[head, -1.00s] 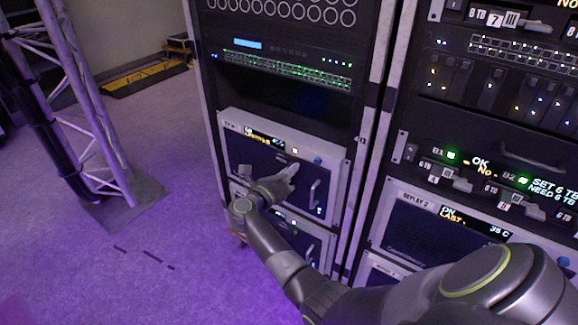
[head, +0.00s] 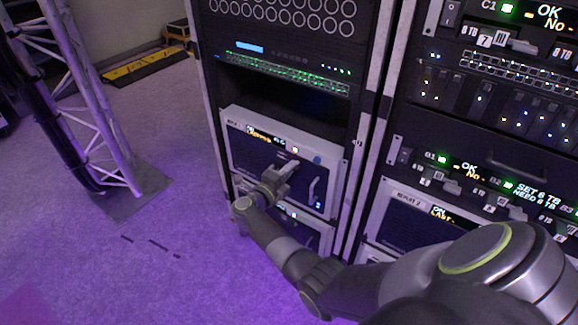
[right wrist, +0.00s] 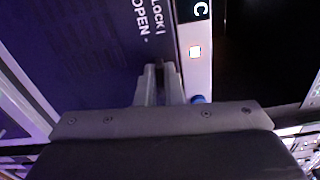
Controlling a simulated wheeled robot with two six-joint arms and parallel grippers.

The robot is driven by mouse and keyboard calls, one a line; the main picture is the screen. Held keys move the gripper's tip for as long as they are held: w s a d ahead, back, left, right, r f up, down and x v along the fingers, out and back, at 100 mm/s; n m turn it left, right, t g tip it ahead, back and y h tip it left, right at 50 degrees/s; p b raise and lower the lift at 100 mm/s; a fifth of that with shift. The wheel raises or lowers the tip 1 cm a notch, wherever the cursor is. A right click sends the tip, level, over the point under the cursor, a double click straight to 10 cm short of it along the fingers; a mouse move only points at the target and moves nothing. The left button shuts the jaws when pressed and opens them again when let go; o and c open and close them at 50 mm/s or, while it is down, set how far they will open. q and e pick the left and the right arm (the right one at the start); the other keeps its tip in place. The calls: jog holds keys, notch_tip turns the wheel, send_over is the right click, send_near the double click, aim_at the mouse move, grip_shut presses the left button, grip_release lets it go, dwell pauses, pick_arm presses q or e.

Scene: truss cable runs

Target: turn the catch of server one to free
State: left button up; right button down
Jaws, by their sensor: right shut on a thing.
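The upper white-framed server (head: 236,150) has a dark front panel, a lit amber display and a grip handle (head: 312,190); I take it as server one, its small name tag is unreadable. My right gripper (head: 288,168) is at the upper middle of this panel. In the right wrist view its fingers (right wrist: 159,84) are shut on a small dark piece, apparently the catch (right wrist: 159,66), just below the printed words LOCK and OPEN (right wrist: 148,18). The fingers hide most of the catch, so its exact angle cannot be told. My left gripper is not in view.
A second server (head: 312,236) sits directly below, partly behind my right arm. A rack with more units (head: 415,215) stands close on the right. A truss tower (head: 100,140) stands at the left, with open purple-lit floor (head: 170,190) between.

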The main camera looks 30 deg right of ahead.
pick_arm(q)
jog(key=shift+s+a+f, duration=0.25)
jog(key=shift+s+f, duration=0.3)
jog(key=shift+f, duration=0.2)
pick_arm(e)
jog(key=shift+n, duration=0.7)
jog(key=c, duration=1.6)
grip_release()
jog(key=shift+o, duration=0.2)
jog(key=shift+a, duration=0.1)
